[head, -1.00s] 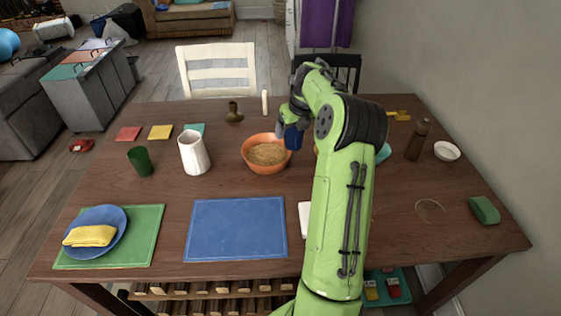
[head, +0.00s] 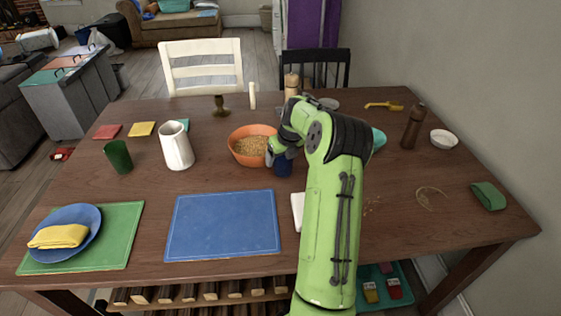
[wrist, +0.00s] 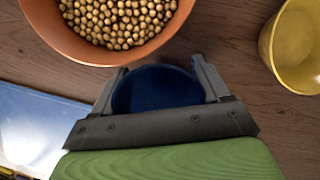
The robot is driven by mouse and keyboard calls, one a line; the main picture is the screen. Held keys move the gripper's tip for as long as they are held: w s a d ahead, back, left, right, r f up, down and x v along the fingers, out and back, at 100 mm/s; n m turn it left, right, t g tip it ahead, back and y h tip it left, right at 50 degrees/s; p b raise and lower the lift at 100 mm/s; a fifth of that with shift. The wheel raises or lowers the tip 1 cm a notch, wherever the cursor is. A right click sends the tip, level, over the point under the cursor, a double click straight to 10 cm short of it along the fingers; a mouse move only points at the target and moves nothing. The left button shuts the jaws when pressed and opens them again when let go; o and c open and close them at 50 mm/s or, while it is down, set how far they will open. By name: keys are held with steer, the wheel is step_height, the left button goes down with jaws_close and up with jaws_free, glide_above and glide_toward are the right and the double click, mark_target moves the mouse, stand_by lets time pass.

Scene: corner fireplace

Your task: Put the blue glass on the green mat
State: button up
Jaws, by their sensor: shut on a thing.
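The blue glass (head: 283,165) is just right of and in front of the orange bowl in the head view. My gripper (head: 276,156) is shut on it. In the wrist view the glass (wrist: 158,88) sits between the two fingers of my gripper (wrist: 160,80), with its dark blue inside showing. I cannot tell whether its base touches the table. The green mat (head: 118,250) lies at the front left of the table, with a blue plate (head: 82,220) and a folded yellow cloth (head: 58,236) on its left part. The right strip of the mat is bare.
An orange bowl of chickpea-like balls (head: 243,133) stands beside the glass. A yellow cup (wrist: 291,48) is on the other side in the wrist view. A white pitcher (head: 176,147) and a green glass (head: 118,157) stand left. The blue mat (head: 222,224) is empty.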

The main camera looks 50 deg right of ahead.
steer(key=shift+f, duration=0.2)
steer(key=shift+f, duration=0.15)
steer(key=o, duration=1.2)
steer(key=shift+c, duration=0.2)
